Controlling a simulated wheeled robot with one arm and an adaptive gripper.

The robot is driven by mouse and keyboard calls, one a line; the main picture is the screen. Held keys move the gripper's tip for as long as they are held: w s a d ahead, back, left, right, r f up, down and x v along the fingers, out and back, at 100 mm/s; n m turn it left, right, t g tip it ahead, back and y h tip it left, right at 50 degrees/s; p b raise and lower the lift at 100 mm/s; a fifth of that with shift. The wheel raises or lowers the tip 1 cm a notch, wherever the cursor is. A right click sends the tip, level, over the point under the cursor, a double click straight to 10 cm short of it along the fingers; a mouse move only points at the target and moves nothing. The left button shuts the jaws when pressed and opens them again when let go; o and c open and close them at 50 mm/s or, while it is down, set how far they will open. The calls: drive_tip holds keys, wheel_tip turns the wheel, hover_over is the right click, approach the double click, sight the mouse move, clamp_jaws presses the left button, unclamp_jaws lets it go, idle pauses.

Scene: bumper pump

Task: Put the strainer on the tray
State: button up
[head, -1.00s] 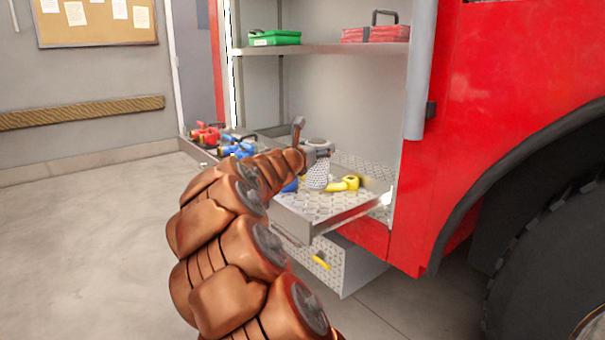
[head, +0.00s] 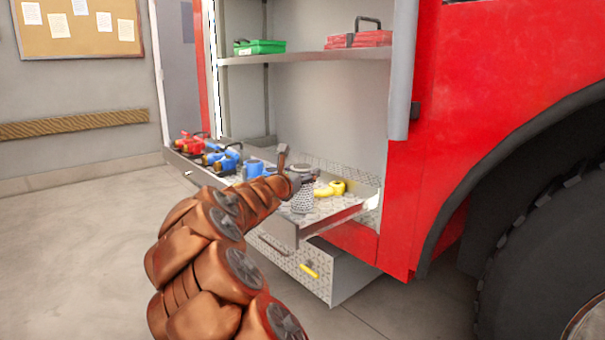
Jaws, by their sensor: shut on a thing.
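The strainer (head: 303,201), a grey perforated cylinder, is in the head view at the end of my arm. My gripper (head: 299,174) is shut on its top and holds it upright over the tray (head: 333,210). The tray is a pulled-out metal tread-plate shelf in the truck's compartment. The strainer's lower end is at or close to the tray surface; I cannot tell if it touches. My arm hides part of the tray's left and front.
A yellow fitting (head: 330,189) lies on the tray just right of the strainer. Blue fittings (head: 223,158) and red ones (head: 190,147) stand toward the left end. A drawer (head: 318,269) is open below. A shelf (head: 305,56) with a green case and red toolbox is above.

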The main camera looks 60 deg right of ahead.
drive_tip(key=o, duration=1.8)
drive_tip(key=shift+r, duration=0.15)
drive_tip(key=a+p, duration=0.1)
drive_tip(key=a, duration=0.3)
drive_tip(key=s+a+p, duration=0.1)
drive_tip(key=a, duration=0.3)
drive_tip(key=a+p, duration=0.1)
drive_tip(key=a, duration=0.3)
drive_tip(key=shift+s, duration=0.2)
